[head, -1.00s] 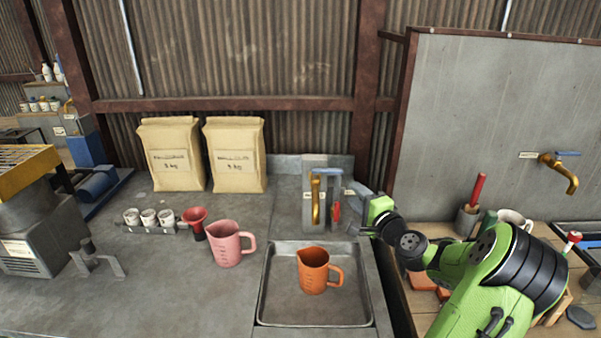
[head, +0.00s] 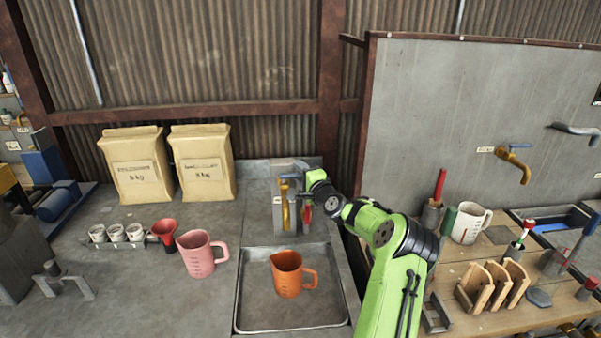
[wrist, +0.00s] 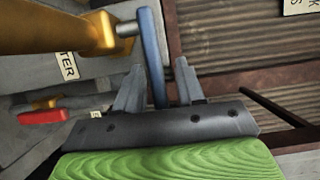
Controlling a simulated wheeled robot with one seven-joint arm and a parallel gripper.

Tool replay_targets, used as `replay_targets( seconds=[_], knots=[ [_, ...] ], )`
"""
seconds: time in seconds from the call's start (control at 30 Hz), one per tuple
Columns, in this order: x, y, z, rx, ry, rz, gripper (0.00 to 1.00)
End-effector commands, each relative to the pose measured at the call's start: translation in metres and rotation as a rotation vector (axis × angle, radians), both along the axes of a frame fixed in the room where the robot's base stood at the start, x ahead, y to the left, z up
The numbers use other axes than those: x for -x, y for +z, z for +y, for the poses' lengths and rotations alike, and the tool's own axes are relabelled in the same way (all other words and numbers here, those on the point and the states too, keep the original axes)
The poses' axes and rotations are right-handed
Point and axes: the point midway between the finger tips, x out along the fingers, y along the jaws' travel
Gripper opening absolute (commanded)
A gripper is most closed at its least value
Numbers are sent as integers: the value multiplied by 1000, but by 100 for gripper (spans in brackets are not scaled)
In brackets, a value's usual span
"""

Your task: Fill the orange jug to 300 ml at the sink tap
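The orange jug (head: 287,281) stands upright in the shallow grey sink tray (head: 243,318), below and in front of the brass tap (head: 285,213). Its mouth is open, but I cannot tell whether it holds water. In the wrist view, the brass tap (wrist: 50,31) has a blue lever (wrist: 153,50) and a label ending in "TER" (wrist: 67,66). My gripper (wrist: 159,66) is open, with the blue lever between its fingers and small gaps showing on both sides. In the head view, my gripper is at the tap's top right, its fingers hard to make out.
A red-handled valve (wrist: 43,117) sits near the tap. A pink jug (head: 200,257), a red funnel (head: 164,234) and several small cups stand left of the sink. Two paper sacks (head: 203,165) stand behind. A wooden bench with a white mug (head: 468,224) lies to the right.

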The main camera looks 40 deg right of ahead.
Motion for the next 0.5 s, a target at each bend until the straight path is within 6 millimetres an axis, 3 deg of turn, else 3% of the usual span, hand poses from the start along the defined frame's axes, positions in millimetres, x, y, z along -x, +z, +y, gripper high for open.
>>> replay_targets(
  seconds=[0.17,0.4,0.5],
  knots=[
    [0,0,0,0,1,0,37],
    [0,0,0,0,1,0,0],
    [0,0,1,0,1,0,0]
  ],
)
